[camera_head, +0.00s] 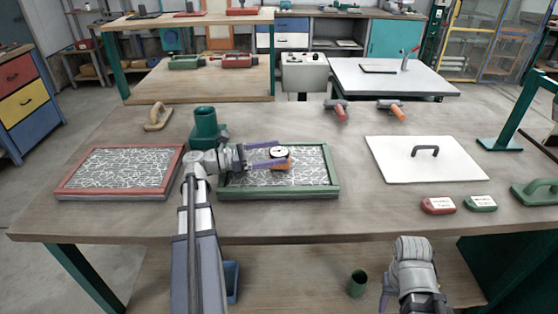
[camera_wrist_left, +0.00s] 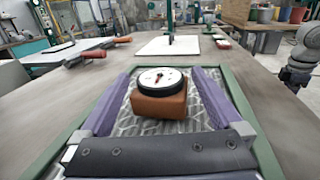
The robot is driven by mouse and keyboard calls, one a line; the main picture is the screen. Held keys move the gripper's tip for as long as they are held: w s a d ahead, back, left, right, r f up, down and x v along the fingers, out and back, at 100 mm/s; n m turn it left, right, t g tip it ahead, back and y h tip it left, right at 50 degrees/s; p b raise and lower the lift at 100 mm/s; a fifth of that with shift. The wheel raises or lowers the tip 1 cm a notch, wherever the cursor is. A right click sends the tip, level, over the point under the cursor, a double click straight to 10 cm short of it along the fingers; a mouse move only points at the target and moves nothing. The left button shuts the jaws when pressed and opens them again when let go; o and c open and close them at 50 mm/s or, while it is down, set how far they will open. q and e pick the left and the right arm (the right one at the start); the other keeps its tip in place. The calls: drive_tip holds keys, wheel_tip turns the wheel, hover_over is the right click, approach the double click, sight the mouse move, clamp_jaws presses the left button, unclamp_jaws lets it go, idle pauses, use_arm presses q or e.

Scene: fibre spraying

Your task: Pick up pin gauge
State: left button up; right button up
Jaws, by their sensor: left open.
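The pin gauge has a round white dial with a black rim on an orange-brown block. In the head view the pin gauge (camera_head: 281,157) sits on the fibre mat inside the green-framed tray (camera_head: 280,194). In the left wrist view the gauge (camera_wrist_left: 159,103) is in the middle, dial up. My left gripper (camera_head: 276,154) is open, with one purple finger on each side of the gauge. In the wrist view a gap shows between the block and each finger.
A red-framed fibre tray (camera_head: 120,192) lies left, with a green stand (camera_head: 204,130) behind. A white board with a black handle (camera_head: 385,165) lies right. Red (camera_head: 437,206) and green (camera_head: 481,204) blocks sit near the front edge. Two orange-red handled tools (camera_head: 340,112) lie behind.

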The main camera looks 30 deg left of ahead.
sight(288, 150)
use_arm(q)
drive_tip(key=shift+x, duration=2.35)
clamp_jaws()
